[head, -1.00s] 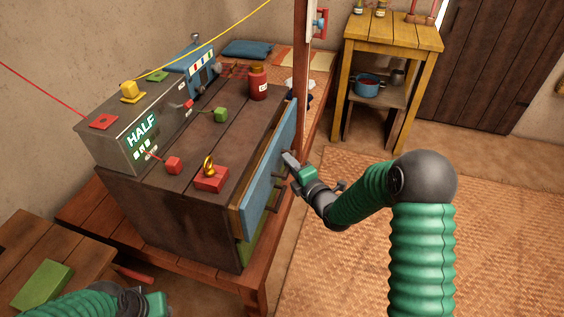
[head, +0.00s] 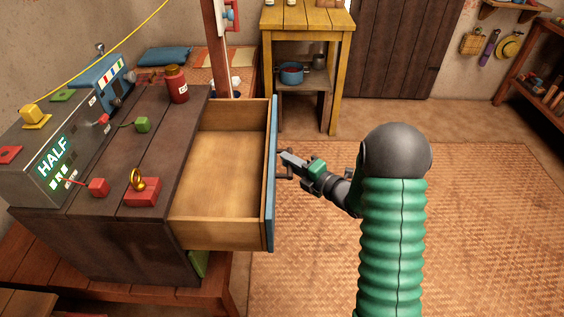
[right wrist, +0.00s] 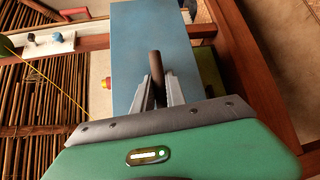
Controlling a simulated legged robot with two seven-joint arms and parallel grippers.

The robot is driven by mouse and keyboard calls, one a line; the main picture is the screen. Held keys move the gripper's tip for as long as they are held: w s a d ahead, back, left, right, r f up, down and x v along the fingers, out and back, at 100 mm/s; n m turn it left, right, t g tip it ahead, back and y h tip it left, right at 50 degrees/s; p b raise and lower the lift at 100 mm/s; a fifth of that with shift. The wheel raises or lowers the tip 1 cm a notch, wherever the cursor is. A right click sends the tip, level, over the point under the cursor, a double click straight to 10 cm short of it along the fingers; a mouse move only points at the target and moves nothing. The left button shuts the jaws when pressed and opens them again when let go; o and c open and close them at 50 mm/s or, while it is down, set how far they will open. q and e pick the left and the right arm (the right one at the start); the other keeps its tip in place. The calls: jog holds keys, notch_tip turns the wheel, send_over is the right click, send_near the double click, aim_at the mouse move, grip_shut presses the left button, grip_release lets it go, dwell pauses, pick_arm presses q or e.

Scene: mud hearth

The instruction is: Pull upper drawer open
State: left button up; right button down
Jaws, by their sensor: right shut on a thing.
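The upper drawer (head: 225,160) is pulled well out of the dark wooden cabinet (head: 140,215) in the head view. Its pale wood inside is empty. Its blue front (head: 271,190) faces right and also shows in the right wrist view (right wrist: 150,35). My right gripper (head: 284,160) is at this front, shut on the dark bar handle (right wrist: 157,75), which stands between its two fingers in the right wrist view. A green lower front (head: 200,265) shows partly below the drawer. My left gripper is out of view.
On the cabinet top are a grey box reading HALF (head: 50,160), a red jar (head: 177,85), a green block (head: 142,125) and a red block with a gold ring (head: 142,192). A yellow side table (head: 305,18) stands behind. The woven mat (head: 480,220) at right is clear.

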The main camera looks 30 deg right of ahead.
jog(key=shift+s+a+f, duration=0.1)
jog(key=shift+a+f, duration=0.05)
jog(key=shift+f, duration=0.15)
jog(key=c, duration=1.4)
grip_release()
jog(key=shift+o, duration=0.2)
jog(key=shift+r, duration=0.1)
jog(key=p+v, duration=0.2)
jog(key=v, duration=1.4)
jog(key=shift+s+d, duration=0.3)
